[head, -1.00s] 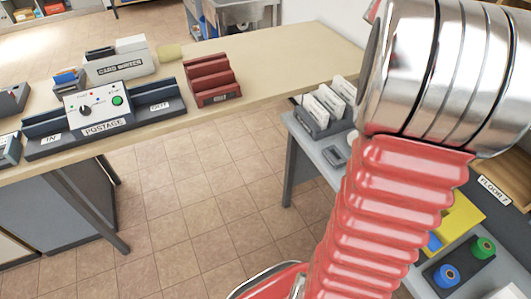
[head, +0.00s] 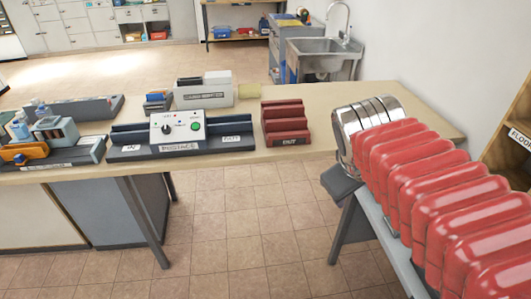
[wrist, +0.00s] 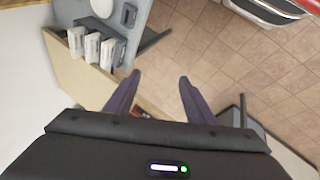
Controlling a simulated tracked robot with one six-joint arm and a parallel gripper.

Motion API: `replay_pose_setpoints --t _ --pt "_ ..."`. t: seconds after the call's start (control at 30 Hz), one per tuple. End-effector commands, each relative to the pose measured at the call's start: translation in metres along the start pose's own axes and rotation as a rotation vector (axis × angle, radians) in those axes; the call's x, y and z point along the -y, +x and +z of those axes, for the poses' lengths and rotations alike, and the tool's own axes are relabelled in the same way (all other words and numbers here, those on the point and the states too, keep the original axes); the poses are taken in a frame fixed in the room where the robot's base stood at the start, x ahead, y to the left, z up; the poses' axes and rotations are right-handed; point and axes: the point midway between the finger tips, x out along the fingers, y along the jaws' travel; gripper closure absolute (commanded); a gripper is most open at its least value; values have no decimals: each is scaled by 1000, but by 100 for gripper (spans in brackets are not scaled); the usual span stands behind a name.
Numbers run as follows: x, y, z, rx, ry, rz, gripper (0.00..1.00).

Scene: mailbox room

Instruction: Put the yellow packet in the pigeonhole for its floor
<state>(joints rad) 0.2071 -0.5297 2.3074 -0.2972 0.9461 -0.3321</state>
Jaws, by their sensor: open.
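My gripper (wrist: 159,76) is open and empty. In the wrist view its two dark fingers stand apart over the tiled floor and the table edge. In the head view only its dark body (head: 341,184) shows, below the silver wrist. I cannot make out the yellow packet for certain. A wooden pigeonhole unit (head: 512,112) shows at the right edge with a cut-off "FLOOR" label (head: 520,138).
The long table (head: 385,118) carries a postage machine (head: 178,127), a card writer (head: 203,91) and a red rack (head: 285,123). Tiled floor lies open between the tables.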

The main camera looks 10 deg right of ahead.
Motion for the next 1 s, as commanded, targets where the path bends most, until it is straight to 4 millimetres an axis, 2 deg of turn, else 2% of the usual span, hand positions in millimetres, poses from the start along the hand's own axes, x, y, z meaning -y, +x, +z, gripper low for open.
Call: replay_pose_setpoints --t 0.03,0.2,0.33,0.5,1.0 --pt "24 -5 -1 -39 42 -40 50" --pt "93 -17 3 -124 206 -190 50" --pt "125 -23 7 -151 292 -273 50" --pt "137 -25 9 -156 329 -307 50" --pt "136 -25 9 -156 327 -304 50"
